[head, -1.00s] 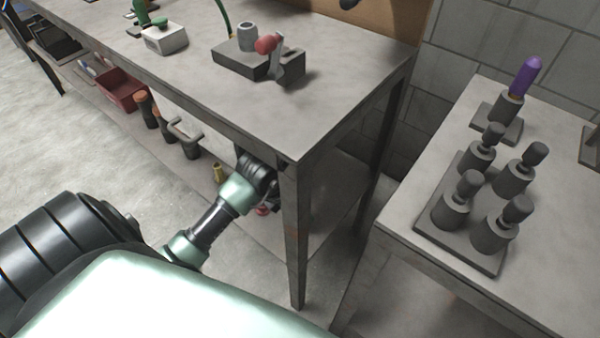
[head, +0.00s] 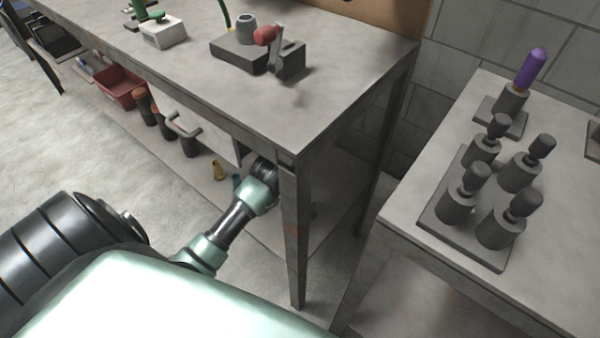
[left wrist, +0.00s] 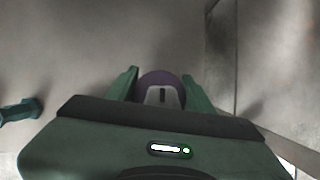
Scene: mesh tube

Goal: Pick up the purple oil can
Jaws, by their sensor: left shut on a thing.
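The purple oil can (left wrist: 160,77) shows in the left wrist view as a dark purple rounded top with a grey part in front, between the two green fingers of my left gripper (left wrist: 163,84). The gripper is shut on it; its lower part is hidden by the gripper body. In the head view my left arm reaches under the workbench beside its front leg, and neither the gripper nor the can can be made out there. My right gripper is in no view.
The workbench leg (head: 293,240) stands close beside my left wrist, with the benchtop (head: 340,90) above. A side table (head: 410,215) holds several dark posts.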

